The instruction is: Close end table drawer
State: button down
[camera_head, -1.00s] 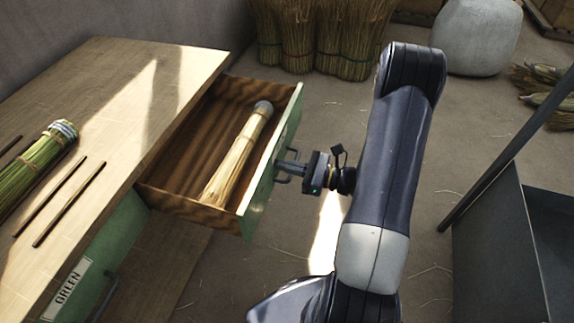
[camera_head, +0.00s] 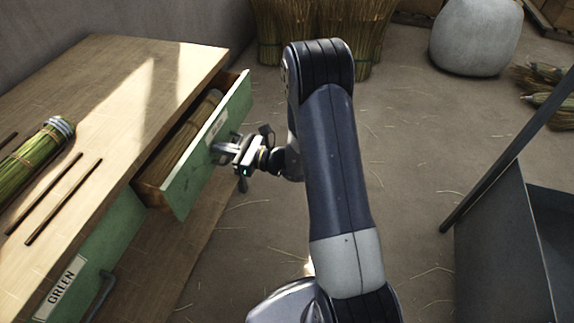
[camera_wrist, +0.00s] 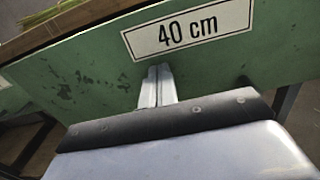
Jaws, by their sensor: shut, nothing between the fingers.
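The green end table drawer (camera_head: 208,148) is partly open and sticks out from the wooden table (camera_head: 110,75) in the head view. A straw bundle (camera_head: 196,122) lies inside it, partly hidden by the drawer front. My gripper (camera_head: 222,150) is at the outer face of the drawer front, near its middle. In the wrist view, my closed fingers (camera_wrist: 157,85) point at the green drawer front (camera_wrist: 85,75), just below its "40 cm" label (camera_wrist: 188,29), and seem to touch it. The fingers hold nothing. The drawer's handle is mostly hidden by my gripper.
A second green drawer front (camera_head: 85,265), labelled "GREEN", is shut at the lower left. A tied bundle (camera_head: 35,150) and thin sticks (camera_head: 65,200) lie on the tabletop. A grey metal bin (camera_head: 510,240) stands at right.

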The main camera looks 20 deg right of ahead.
jog(key=b+x, duration=0.2)
jog(key=x, duration=0.8)
jog(key=shift+w+a+r, duration=0.1)
jog(key=shift+a+r, duration=0.05)
jog(key=shift+r, duration=0.1)
